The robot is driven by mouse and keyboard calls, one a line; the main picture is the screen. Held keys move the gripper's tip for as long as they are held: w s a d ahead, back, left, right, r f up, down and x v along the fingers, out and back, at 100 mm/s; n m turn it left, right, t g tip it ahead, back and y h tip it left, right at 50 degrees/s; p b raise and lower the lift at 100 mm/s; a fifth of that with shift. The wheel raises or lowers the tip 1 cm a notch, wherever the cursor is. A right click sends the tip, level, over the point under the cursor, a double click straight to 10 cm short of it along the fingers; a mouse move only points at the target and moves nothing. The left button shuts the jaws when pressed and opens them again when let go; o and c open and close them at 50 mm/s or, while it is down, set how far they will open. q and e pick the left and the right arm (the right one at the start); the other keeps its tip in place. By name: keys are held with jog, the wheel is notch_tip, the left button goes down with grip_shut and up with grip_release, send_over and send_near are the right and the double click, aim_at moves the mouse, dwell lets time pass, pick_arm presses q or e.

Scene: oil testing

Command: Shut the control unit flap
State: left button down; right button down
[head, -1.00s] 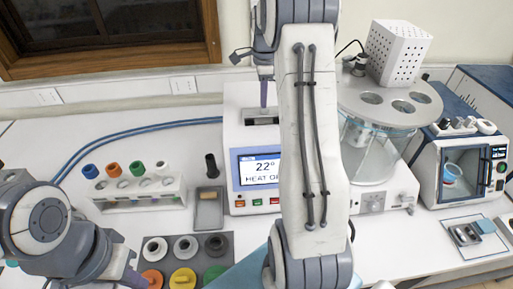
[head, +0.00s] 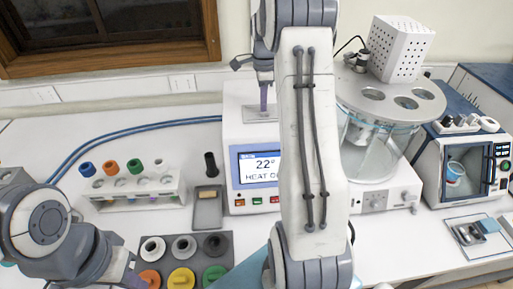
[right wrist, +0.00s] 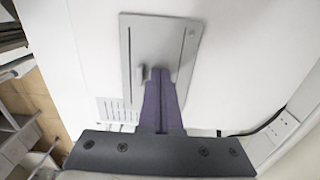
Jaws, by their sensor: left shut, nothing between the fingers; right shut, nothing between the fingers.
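The control unit (head: 233,170) is a white box with a lit screen reading 22° and part of a word, partly hidden behind my right arm. Its flap (head: 250,114) is a light grey plate on top and looks flat, with no dark opening visible. In the right wrist view the flap (right wrist: 133,40) has a small knob and a thin slot along one side. My right gripper (head: 264,101) is shut and empty, its purple fingers pointing down at the flap, touching or just above it. My left gripper (head: 131,279) is shut and empty at the bottom left, mostly cut off.
A rack (head: 130,187) with coloured caps and a dark tray of coloured plugs (head: 218,243) are left of the unit. A glass bath (head: 375,155) and a small oven-like device (head: 470,175) are on the right. Blue hoses (head: 130,127) run behind the rack.

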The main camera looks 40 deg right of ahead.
notch_tip(320, 180, up, 9)
jog(key=p, duration=0.8)
